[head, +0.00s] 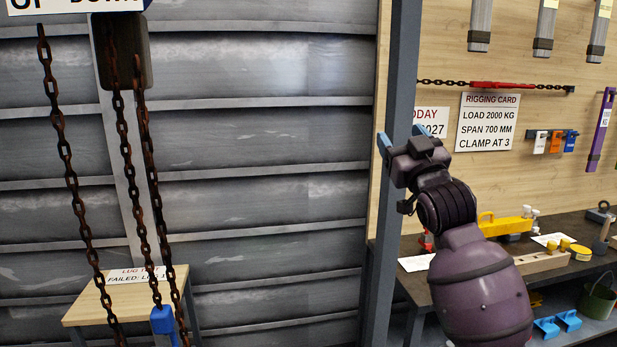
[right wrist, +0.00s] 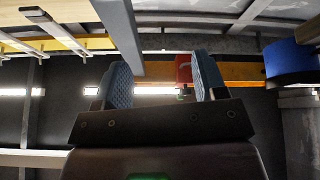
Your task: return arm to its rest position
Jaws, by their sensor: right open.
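My right gripper (head: 402,140) is raised in front of the blue-grey upright post in the head view, with my dark purple arm coming up from the lower right. In the right wrist view its two blue padded fingers (right wrist: 160,85) stand apart with nothing between them. The wrist camera looks upward at the ceiling, with an orange beam (right wrist: 240,74) and a red object (right wrist: 183,70) beyond the fingers. I cannot tell how far the fingers are from the post. My left gripper is not in view.
Rusty chains (head: 135,180) hang at the left, one ending in a blue piece (head: 163,320), near a small wooden table (head: 130,298). The post (head: 400,70) stands close to my right arm. A dark workbench (head: 590,232) with a yellow tool (head: 505,226) is at the right, below a rigging card (head: 487,122).

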